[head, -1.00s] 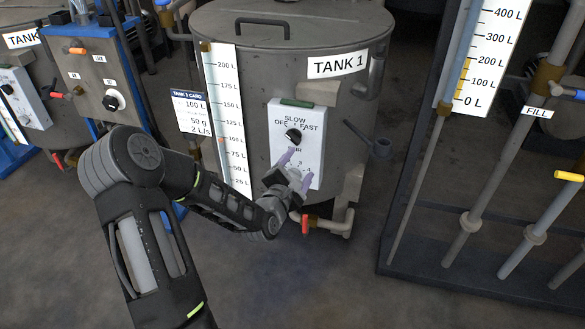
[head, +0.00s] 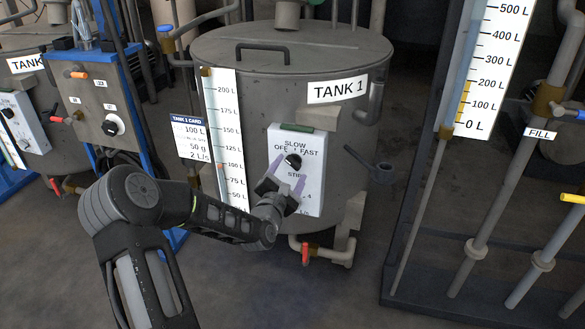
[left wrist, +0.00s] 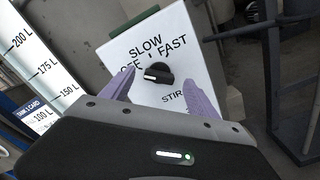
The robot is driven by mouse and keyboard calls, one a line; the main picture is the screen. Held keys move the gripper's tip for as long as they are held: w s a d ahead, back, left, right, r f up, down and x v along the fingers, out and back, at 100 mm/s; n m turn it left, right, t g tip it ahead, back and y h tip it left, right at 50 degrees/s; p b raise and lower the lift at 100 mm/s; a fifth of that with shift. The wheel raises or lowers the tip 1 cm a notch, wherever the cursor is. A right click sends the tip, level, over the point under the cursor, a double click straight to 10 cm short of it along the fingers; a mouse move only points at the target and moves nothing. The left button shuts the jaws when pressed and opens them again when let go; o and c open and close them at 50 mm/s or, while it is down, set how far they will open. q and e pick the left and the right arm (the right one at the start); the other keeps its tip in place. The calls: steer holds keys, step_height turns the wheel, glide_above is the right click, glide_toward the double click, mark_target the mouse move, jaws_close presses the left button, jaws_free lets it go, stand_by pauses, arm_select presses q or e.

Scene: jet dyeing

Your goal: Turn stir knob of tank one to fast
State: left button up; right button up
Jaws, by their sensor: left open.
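Tank one (head: 330,75) is a grey drum with a TANK 1 label in the head view. On its front is a white panel (head: 309,205) with a black stir knob (head: 293,161) under the words OFF, SLOW and FAST. My left gripper (head: 289,170) is open, its purple fingers just below and to either side of the knob. In the left wrist view the knob (left wrist: 158,73) lies beyond and between the two fingertips, with its light mark toward the left, on the OFF side. Whether the fingers touch it I cannot tell. My right gripper is not in view.
A level scale (head: 226,130) and a tank card (head: 188,136) are left of the panel. A red-handled drain valve (head: 305,254) is below it. A blue-framed control box (head: 100,95) stands at the left.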

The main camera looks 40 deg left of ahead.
mark_target(294, 162)
arm_select(q)
steer(key=shift+x, duration=1.45)
steer(key=shift+c, duration=0.6)
steer(key=c, duration=1.2)
steer(key=shift+c, duration=0.2)
